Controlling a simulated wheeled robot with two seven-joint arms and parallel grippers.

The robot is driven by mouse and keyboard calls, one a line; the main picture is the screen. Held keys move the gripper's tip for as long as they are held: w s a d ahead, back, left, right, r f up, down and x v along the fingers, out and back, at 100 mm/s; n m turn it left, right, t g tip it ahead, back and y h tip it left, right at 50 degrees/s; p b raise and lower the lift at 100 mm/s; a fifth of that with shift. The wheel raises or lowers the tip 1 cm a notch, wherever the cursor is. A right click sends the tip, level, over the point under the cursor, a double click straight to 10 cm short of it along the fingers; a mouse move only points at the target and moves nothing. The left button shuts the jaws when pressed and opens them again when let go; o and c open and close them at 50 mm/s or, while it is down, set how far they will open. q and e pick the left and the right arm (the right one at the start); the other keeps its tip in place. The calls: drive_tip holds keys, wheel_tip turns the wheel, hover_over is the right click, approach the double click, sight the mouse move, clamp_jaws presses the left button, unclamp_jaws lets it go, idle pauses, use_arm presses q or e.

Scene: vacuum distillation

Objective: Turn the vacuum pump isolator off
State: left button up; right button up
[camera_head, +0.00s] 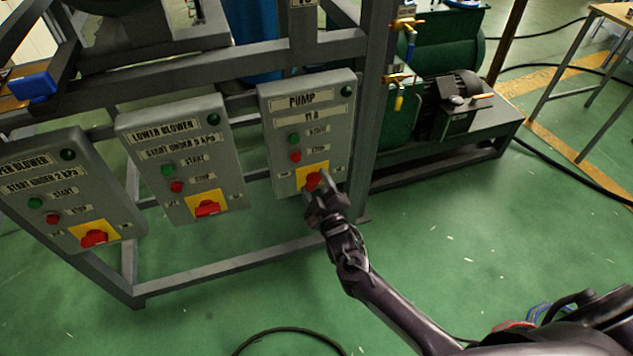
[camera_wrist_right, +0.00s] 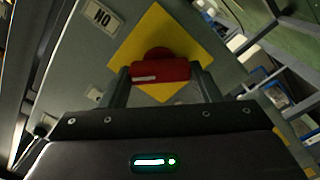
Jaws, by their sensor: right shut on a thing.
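The pump control box (camera_head: 306,130), labelled "PUMP", hangs on the grey frame and carries a red rotary isolator knob (camera_head: 313,181) on a yellow plate. My right gripper (camera_head: 318,190) reaches it from below and is shut on the red knob. In the right wrist view the knob (camera_wrist_right: 160,72) lies between the two fingers, its handle bar level across that picture. An "ON" label (camera_wrist_right: 102,16) shows at the upper left of the yellow plate (camera_wrist_right: 190,45). My left gripper is not in view.
The lower blower box (camera_head: 180,155) and another blower box (camera_head: 65,200) hang to the left, each with a red knob on yellow. Steel frame bars (camera_head: 235,262) run below. A green machine (camera_head: 445,45) stands at the right. A black cable (camera_head: 290,332) lies on the open green floor.

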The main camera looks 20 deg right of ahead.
drive_tip(key=n+p, duration=0.1)
drive_tip(key=n, duration=0.4)
drive_tip(key=shift+n+p, duration=0.3)
drive_tip(key=shift+p, duration=0.05)
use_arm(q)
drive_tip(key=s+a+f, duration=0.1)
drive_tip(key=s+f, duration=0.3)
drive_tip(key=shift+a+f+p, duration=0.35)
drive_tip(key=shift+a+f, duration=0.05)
use_arm(e)
drive_tip(key=shift+f+n, duration=0.2)
drive_tip(key=shift+n, duration=1.4)
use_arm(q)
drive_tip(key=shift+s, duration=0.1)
use_arm(e)
drive_tip(key=o, duration=1)
drive_tip(key=shift+s, duration=0.1)
